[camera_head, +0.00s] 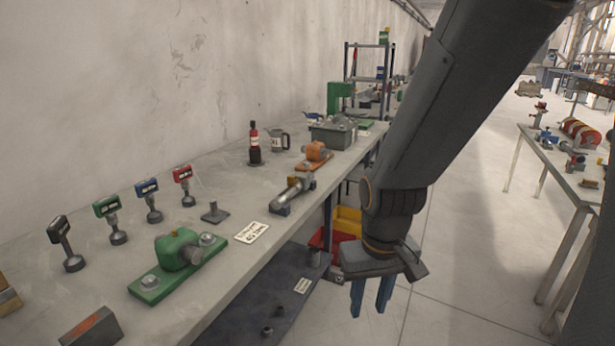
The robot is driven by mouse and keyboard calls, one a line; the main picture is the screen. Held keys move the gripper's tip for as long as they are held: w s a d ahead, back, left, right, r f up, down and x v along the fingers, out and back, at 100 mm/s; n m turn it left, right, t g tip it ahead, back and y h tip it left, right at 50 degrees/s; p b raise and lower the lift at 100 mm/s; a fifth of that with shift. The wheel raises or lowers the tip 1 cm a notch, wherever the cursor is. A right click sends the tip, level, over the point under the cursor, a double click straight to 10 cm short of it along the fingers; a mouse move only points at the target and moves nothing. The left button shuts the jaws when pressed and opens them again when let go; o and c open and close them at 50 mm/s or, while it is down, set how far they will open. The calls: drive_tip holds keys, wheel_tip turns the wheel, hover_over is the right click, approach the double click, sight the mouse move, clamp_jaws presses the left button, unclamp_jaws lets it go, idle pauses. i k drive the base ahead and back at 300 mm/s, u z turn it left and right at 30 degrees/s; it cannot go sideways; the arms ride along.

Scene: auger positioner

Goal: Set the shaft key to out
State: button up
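My gripper (371,298) hangs fingers-down in the air beyond the front edge of the bench. Its two blue fingers are apart with nothing between them. A green block unit on a green base plate (150,284) sits near the front edge, left of my gripper. An orange unit (316,153) stands farther back on the bench, with a metal cylinder on a small support (291,192) in front of it. I cannot tell which part is the shaft key or how it is set.
The grey bench (290,238) also holds a card (251,233), several colored-head tools (104,208), a red-and-black bottle (254,143), a mug (279,140) and a grey box (333,132). Yellow and red bins (347,220) stand below. Open floor lies right, before another table (560,160).

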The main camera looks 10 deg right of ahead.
sight(291, 181)
drive_tip(key=z, duration=0.65)
drive_tip(key=i, duration=0.9)
drive_tip(key=u, duration=0.2)
